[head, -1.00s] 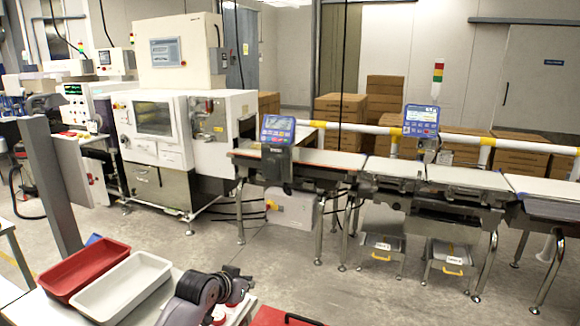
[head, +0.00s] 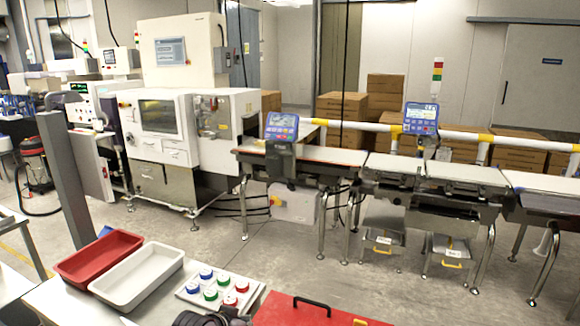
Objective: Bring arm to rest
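A dark, ridged part of my own arm (head: 215,319) shows at the bottom edge, in front of the bench. Only its top is in the picture, and I cannot tell which arm it belongs to. No fingertips of either gripper show.
On the bench stand a red tray (head: 68,265), a grey-white tray (head: 105,286) and a pale holder (head: 191,299) with several blue, green and red round pieces. A red case (head: 275,312) with a black handle is beside them. The conveyor line (head: 330,158) stands beyond open floor.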

